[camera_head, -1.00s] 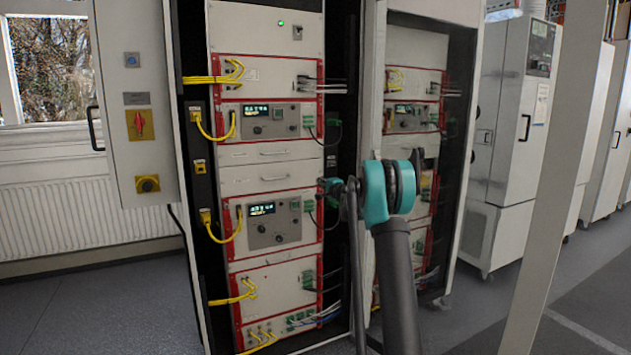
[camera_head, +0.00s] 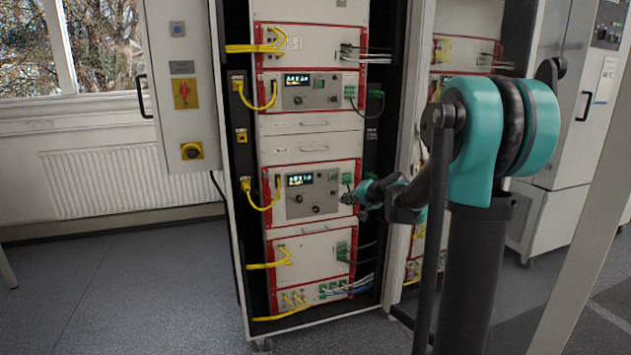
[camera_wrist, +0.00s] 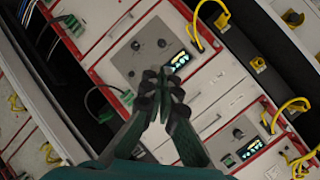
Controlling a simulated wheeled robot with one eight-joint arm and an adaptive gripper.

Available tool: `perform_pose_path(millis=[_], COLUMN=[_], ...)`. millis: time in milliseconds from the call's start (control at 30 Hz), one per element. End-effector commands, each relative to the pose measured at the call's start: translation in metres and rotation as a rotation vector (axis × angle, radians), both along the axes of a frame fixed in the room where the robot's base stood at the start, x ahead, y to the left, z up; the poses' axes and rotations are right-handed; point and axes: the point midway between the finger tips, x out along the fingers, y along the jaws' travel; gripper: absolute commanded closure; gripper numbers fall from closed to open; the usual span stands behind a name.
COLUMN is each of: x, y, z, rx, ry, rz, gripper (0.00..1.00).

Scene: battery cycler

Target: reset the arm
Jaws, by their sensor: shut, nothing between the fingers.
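My arm, teal and dark grey, stands at the right of the head view, bent at a teal joint. My gripper (camera_head: 352,197) is small there, in front of the right part of the lower cycler unit with a lit display (camera_head: 300,180). In the wrist view my gripper (camera_wrist: 160,85) is shut and empty, its dark fingertips together over the grey control panel (camera_wrist: 150,50) of a unit. I cannot tell how far the fingertips are from the panel.
The battery cycler rack (camera_head: 310,125) holds several units with yellow cables (camera_head: 265,195) looping at the left. A cabinet door with a red switch (camera_head: 184,95) stands open at left. A pale post (camera_head: 590,250) crosses the right side. Grey floor (camera_head: 110,290) is clear at left.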

Motion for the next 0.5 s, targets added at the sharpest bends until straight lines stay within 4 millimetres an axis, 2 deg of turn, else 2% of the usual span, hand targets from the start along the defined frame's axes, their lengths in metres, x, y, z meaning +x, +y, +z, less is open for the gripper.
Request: perform_pose_path(millis=[33, 233, 400, 500], x=[-0.032, -0.148, -0.249, -0.302], y=[0.003, -0.004, -0.026, -0.044], z=[-0.013, -0.071, -0.124, -0.152], rx=[-0.061, -0.315, -0.529, -0.644], ry=[0.024, 0.138, 0.246, 0.308], rz=[0.028, 0.129, 0.193, 0.219], gripper=[1.00, 1.00, 1.00, 1.00])
